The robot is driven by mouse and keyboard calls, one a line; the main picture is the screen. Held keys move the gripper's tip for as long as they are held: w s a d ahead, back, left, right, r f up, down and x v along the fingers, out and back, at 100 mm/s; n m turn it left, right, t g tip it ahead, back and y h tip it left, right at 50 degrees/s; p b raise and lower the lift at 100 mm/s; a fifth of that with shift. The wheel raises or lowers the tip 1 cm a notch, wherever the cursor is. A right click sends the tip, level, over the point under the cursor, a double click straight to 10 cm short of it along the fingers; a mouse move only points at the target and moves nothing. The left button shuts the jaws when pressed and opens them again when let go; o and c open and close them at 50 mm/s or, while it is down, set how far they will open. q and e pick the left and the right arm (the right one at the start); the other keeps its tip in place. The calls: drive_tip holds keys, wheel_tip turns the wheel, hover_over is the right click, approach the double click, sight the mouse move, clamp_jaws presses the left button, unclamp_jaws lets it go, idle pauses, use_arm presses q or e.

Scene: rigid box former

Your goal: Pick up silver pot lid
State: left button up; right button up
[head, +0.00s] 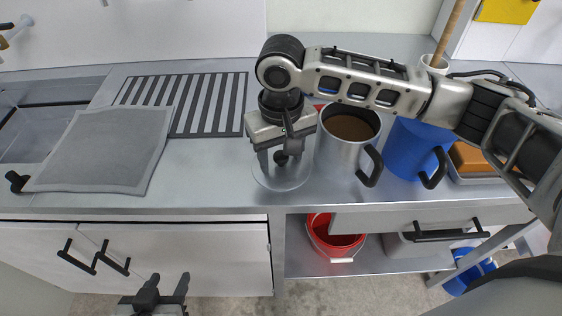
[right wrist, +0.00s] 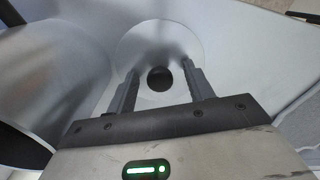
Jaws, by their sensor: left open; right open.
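The silver pot lid (head: 284,181) lies flat on the counter near its front edge, left of a silver pot. It also shows in the right wrist view (right wrist: 150,42), with its round black knob (right wrist: 159,79). My right gripper (head: 283,160) points down over the lid and hides part of it. In the right wrist view its open fingers (right wrist: 159,70) stand on either side of the knob, with gaps showing. My left gripper (head: 160,290) is open and empty, low in front of the cabinets at the bottom of the head view.
The silver pot (head: 341,152) with brown contents stands close right of the lid. A blue pot (head: 407,150) stands further right. A grey mat (head: 105,150) and a striped rack (head: 222,92) lie to the left. A red bucket (head: 325,240) sits on the shelf below.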

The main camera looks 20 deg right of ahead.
drive_tip(key=shift+c, duration=0.3)
drive_tip(key=c, duration=1)
drive_tip(key=shift+r, duration=0.1)
